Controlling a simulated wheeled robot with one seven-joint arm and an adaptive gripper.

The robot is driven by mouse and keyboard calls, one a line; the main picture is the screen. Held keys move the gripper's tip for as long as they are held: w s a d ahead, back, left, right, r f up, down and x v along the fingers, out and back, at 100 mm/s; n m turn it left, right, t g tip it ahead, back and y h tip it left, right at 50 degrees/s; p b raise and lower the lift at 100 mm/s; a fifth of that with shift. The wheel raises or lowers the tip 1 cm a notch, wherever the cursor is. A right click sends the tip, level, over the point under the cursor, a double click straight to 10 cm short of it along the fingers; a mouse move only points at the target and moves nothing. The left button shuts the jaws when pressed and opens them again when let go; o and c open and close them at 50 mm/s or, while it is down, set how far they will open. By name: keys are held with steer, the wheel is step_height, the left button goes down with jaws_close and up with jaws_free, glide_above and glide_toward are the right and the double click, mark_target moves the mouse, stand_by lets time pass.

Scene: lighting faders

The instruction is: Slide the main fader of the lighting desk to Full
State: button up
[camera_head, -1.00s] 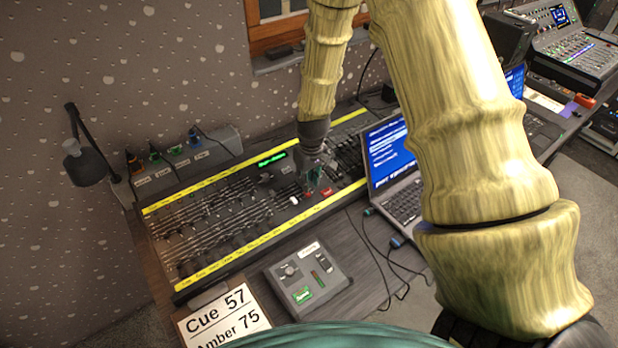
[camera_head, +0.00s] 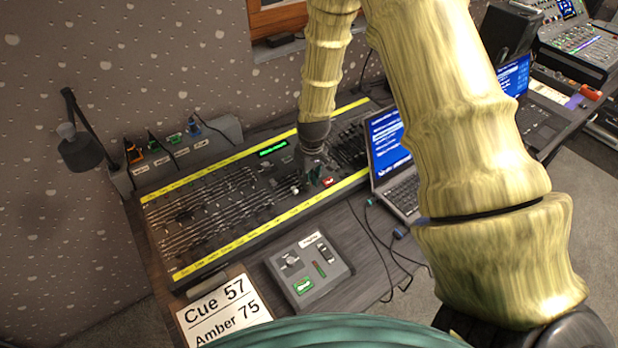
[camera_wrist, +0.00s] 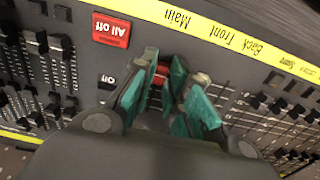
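The lighting desk (camera_head: 222,258) lies along the wall in the head view. In the wrist view its yellow strip carries upside-down labels, with Main (camera_wrist: 176,17) nearest the red All off button. The main fader's red cap (camera_wrist: 161,76) sits in line with that label, between the teal fingers of my gripper (camera_wrist: 163,66). The fingers are close on both sides of the cap; whether they press on it cannot be made out. Part of the cap and its slot are hidden by the fingers. In the head view my gripper (camera_head: 311,170) is down at the desk's surface.
The red All off button (camera_wrist: 111,30) is left of my fingers in the wrist view. A pale fader cap (camera_wrist: 201,78) is close on their right. More faders fill both sides. A laptop (camera_head: 390,150), a small grey control box (camera_head: 328,268) and a cue sign (camera_head: 222,310) are nearby.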

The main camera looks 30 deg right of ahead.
mark_target(291, 170)
steer(key=shift+c, duration=0.5)
steer(key=shift+w, duration=0.1)
steer(key=shift+w+a+r, duration=0.1)
steer(key=shift+w+a, duration=0.05)
steer(key=shift+w, duration=0.8)
steer(key=shift+w+a+r, duration=0.1)
steer(key=shift+w, duration=0.85)
steer(key=shift+w+a+r, duration=0.1)
steer(key=shift+w+a, duration=0.05)
steer(key=shift+w, duration=0.8)
steer(key=o, duration=0.4)
steer(key=shift+o, duration=0.2)
steer(key=shift+r+p, duration=0.95)
steer(key=shift+r, duration=0.25)
